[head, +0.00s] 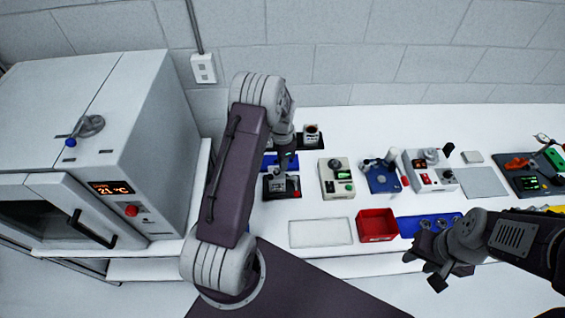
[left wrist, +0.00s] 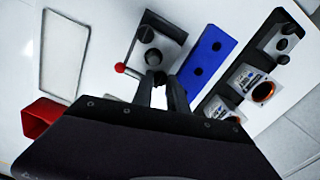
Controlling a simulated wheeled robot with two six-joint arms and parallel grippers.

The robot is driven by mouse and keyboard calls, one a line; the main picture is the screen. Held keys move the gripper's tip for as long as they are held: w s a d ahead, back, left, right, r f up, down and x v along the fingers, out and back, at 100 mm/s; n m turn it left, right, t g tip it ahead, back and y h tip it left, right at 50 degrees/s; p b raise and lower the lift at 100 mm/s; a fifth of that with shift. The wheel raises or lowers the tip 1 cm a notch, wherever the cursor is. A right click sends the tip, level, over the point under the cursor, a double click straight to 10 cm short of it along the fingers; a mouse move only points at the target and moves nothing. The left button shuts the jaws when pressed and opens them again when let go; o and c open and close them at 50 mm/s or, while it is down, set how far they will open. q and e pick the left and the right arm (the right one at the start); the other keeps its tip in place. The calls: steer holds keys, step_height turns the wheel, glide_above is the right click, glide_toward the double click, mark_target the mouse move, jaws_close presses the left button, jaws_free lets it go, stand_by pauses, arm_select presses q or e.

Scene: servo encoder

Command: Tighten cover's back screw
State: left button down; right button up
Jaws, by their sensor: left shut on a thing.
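A dark-based fixture (head: 281,188) with a grey block and a red ball knob stands on the bench in front of a blue holder. It also shows in the left wrist view (left wrist: 160,28), with dark round pieces on top. My left gripper (head: 286,160) is directly above it, pointing down. In the left wrist view its fingers (left wrist: 160,88) are close together on a small dark round piece (left wrist: 153,58) at the fixture. I cannot tell whether this piece is the back screw; the cover is not clearly visible. My right gripper (head: 426,270) hangs at the bench's front edge, fingers apart and empty.
The blue holder (left wrist: 207,60) has dark holes. Small units with round tops (left wrist: 262,92) stand behind it. A white mat (head: 320,233) and red bin (head: 377,225) lie in front. Several instruments stand to the right; a large oven (head: 95,140) fills the left.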

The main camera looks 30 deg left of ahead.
arm_select(q)
steer(key=shift+w+m, duration=0.1)
steer(key=shift+m, duration=0.3)
steer(key=c, duration=1.3)
jaws_free()
steer(key=shift+r, duration=0.1)
step_height(320, 180, up, 9)
steer(key=b, duration=0.2)
steer(key=shift+b, duration=0.4)
